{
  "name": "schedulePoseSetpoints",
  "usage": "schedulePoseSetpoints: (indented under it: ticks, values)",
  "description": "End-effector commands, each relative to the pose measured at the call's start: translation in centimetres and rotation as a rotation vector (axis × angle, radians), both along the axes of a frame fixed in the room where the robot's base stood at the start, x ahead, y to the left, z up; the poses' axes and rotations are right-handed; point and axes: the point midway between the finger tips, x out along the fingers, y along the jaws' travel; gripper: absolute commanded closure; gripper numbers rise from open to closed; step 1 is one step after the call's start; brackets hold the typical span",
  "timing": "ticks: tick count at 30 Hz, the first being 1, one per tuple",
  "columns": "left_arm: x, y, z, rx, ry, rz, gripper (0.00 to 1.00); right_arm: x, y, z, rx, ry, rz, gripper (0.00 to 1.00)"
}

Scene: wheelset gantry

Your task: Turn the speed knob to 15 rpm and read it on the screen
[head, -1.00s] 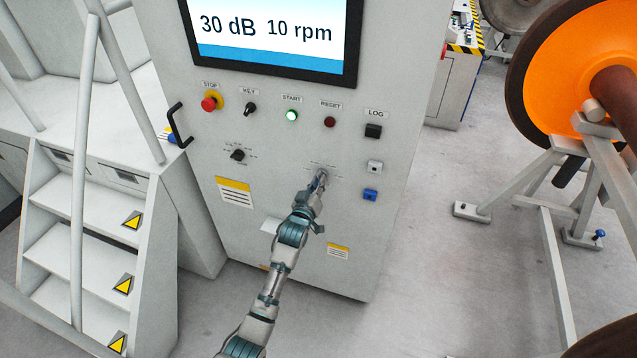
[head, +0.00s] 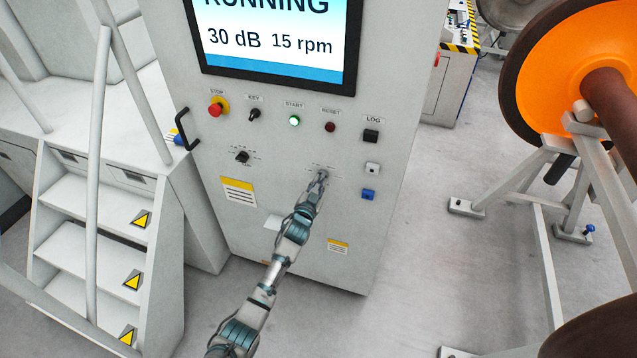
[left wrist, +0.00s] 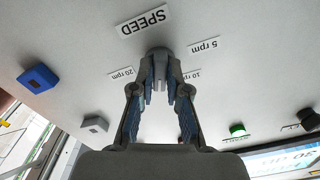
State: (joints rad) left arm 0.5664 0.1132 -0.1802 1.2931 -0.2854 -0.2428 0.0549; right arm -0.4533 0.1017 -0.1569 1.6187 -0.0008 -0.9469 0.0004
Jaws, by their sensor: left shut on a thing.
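The screen (head: 275,40) on the grey cabinet reads "RUNNING", "30 dB" and "15 rpm"; the top of its first line is cut off by the picture's edge. My left gripper (head: 319,182) is at the cabinet front, below the reset button, and covers the speed knob in the head view. In the left wrist view the grey speed knob (left wrist: 158,56) sits between the fingers of my left gripper (left wrist: 160,92), which is shut on it. Labels "SPEED", "5 rpm", "10 rpm" and "20 rpm" show upside down around the knob. My right gripper is not in view.
A red stop button (head: 217,109), a key switch (head: 254,114), a lit green start button (head: 294,121) and a reset button (head: 330,127) line the panel. Another black knob (head: 242,157) is at left. Steps (head: 95,245) stand left; an orange wheel (head: 560,80) stands right.

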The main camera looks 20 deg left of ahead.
Motion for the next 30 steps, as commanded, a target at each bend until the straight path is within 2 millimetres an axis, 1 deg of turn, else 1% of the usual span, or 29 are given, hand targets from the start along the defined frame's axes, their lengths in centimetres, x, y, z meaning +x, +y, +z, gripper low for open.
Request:
schedulePoseSetpoints:
  ticks: [3, 9, 24, 25, 26, 27, 30]
  values:
    - [-0.01, -0.05, 0.06, 0.051, -0.002, -0.001, 1.00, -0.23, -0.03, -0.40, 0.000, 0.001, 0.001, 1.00]
    - [-0.01, -0.05, 0.00, 0.100, -0.004, -0.001, 1.00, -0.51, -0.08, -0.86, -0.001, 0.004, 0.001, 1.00]
    - [-0.01, -0.09, -0.08, 0.115, -0.003, -0.002, 1.00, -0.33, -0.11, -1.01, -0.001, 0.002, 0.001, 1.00]
    - [-0.01, -0.09, -0.09, 0.115, -0.003, -0.002, 0.78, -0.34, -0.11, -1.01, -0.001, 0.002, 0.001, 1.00]
    - [-0.01, -0.09, -0.09, 0.115, -0.003, -0.002, 0.71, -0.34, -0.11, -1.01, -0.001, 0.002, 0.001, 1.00]
    - [-0.01, -0.09, -0.09, 0.114, -0.003, -0.002, 0.61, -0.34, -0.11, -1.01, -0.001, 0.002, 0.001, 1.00]
    - [-0.01, -0.07, -0.06, 0.114, -0.003, -0.002, 0.60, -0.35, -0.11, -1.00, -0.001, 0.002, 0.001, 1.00]
